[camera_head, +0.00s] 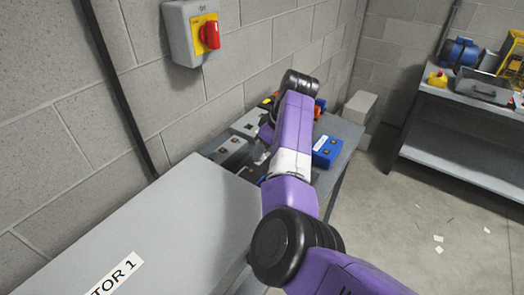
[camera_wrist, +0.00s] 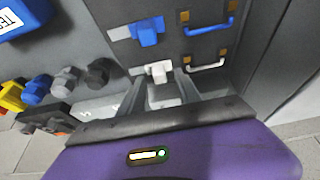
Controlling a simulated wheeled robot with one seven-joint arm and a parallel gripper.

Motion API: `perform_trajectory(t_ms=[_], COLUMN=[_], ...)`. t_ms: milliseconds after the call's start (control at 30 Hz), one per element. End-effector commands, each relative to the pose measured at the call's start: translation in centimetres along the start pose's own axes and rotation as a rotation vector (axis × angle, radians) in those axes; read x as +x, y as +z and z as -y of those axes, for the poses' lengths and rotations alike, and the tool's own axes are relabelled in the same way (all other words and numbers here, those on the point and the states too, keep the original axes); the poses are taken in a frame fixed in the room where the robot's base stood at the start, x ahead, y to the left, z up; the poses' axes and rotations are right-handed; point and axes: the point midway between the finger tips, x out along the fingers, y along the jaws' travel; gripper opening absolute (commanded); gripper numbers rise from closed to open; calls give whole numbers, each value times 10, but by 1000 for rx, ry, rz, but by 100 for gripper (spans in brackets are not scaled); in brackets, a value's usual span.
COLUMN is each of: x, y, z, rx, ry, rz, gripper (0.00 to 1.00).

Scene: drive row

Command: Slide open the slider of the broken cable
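In the wrist view a dark panel carries a blue slider (camera_wrist: 148,32) and, nearer my gripper, a white slider (camera_wrist: 158,72), each with a light strip at its left. A blue cable (camera_wrist: 208,31) and a white cable (camera_wrist: 207,67) lie to their right by orange-brown terminals. I cannot tell which cable is broken. My gripper (camera_wrist: 159,84) is open, with one finger on each side of the white slider and gaps visible between. In the head view my arm hides the gripper and sliders.
A blue box marked TEST (camera_wrist: 22,15) and several coloured knobs or plugs (camera_wrist: 65,80) lie left in the wrist view. A large grey cabinet (camera_head: 180,225) stands front left, below a red wall switch (camera_head: 209,35). A bench (camera_head: 450,150) stands at right, with open floor before it.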

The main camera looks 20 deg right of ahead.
Motion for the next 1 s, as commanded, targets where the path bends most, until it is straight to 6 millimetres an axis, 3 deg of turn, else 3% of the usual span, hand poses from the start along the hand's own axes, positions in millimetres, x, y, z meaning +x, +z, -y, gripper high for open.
perform_trajectory(t_ms=[400,600,633,1000], x=[11,11,11,11], y=[0,0,0,0], z=[0,0,0,0], rx=[0,1,0,1], ry=[1,1,1,0], rz=[0,-1,-1,0], gripper=[40,3,0,0])
